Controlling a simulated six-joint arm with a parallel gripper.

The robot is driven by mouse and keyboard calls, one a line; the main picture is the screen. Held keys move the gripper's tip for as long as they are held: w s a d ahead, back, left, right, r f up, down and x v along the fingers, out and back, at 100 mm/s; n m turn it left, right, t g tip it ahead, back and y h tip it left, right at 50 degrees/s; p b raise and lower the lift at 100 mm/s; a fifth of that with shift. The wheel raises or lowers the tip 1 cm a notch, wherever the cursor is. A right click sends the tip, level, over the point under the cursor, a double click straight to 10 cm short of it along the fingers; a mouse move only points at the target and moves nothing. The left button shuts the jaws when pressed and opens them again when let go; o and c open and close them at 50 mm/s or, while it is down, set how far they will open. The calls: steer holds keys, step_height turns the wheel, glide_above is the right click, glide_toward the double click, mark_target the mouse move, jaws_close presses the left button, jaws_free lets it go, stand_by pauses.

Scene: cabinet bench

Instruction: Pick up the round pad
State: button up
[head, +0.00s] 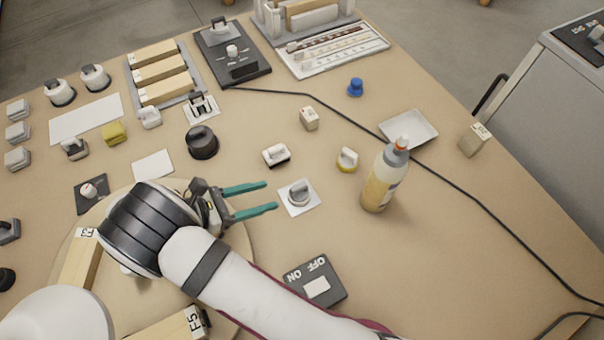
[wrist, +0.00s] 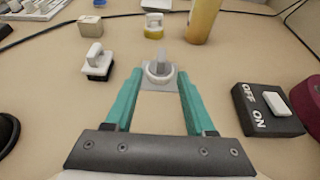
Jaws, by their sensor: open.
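A round grey-white pad (head: 299,194) with an upright grip on top rests on a small pale square plate (head: 289,209). In the wrist view the round pad (wrist: 160,75) is centred just beyond my fingertips. My gripper (head: 272,196) has two teal fingers, spread open and empty, pointing at the pad with a short gap before it. In the wrist view my gripper (wrist: 160,88) lines up with a finger on either side of the pad. The fingers' height over the bench is hard to tell.
A white-topped black block (head: 276,155), a yellow-based piece (head: 347,160) and a bottle (head: 384,180) stand near the pad. An OFF/ON switch box (head: 315,283) lies in front, right of my fingers in the wrist view. A black cable (head: 420,170) crosses the bench behind.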

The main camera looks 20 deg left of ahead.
mark_target(307, 184)
steer(key=x, duration=1.3)
steer(key=shift+s+d+r, duration=0.1)
steer(key=shift+r, duration=0.05)
jaws_close()
